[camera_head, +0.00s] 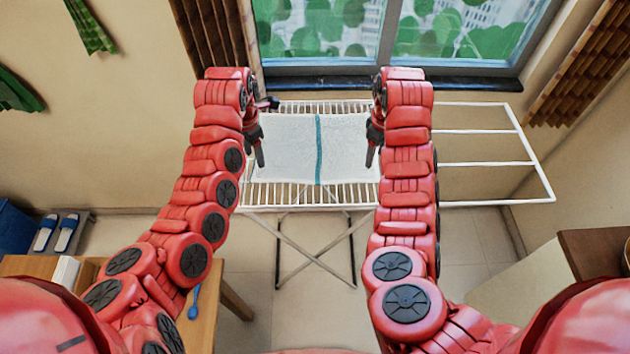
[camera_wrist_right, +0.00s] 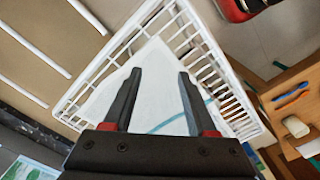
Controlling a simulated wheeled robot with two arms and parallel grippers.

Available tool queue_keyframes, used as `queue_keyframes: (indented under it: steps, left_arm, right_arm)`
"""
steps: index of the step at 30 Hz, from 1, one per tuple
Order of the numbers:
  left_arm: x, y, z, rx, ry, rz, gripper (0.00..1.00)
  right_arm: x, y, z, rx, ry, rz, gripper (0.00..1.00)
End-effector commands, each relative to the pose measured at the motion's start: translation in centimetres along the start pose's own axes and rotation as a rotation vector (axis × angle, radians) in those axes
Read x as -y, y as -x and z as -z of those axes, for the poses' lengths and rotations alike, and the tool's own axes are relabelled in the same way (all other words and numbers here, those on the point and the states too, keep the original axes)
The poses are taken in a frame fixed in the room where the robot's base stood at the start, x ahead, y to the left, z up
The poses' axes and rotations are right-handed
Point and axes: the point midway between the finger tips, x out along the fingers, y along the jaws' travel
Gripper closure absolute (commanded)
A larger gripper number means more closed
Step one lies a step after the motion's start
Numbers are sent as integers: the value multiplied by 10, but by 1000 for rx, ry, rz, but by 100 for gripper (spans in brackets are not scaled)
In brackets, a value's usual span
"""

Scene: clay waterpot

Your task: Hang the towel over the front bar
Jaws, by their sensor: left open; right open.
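The white towel (camera_head: 345,145) with a teal stripe lies flat across the slats of the white drying rack (camera_head: 262,195). It also shows in the right wrist view (camera_wrist_right: 155,95) below my fingers. The front bar (camera_head: 310,208) runs along the rack's near edge, and I see no cloth hanging over it. My left gripper (camera_head: 259,152) is open and empty over the towel's left side. My right gripper (camera_head: 370,152) is open over its right side. In the right wrist view, my right gripper (camera_wrist_right: 160,75) has its fingers spread with nothing clearly between them.
The rack's folding wing (camera_head: 490,164) extends right with empty bars. A window (camera_head: 330,30) is behind the rack. Blue slippers (camera_head: 67,232) lie farther left. A wooden counter (camera_head: 600,250) is at right.

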Motion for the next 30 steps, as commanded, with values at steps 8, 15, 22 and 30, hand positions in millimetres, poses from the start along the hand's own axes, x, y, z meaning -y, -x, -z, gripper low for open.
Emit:
queue_keyframes:
  steps: [8,15,22,30]
  left_arm:
    - [2,-41,3,-11,1,7,43]
    - [1,-69,1,-7,0,3,43]
    - [1,-78,1,-3,2,4,43]
    - [1,-80,1,-2,2,3,43]
  right_arm:
    - [3,-41,-2,8,-1,10,43]
    - [2,-69,-1,3,-1,5,43]
    - [1,-78,-1,3,0,3,43]
    - [1,-80,-1,3,0,2,43]
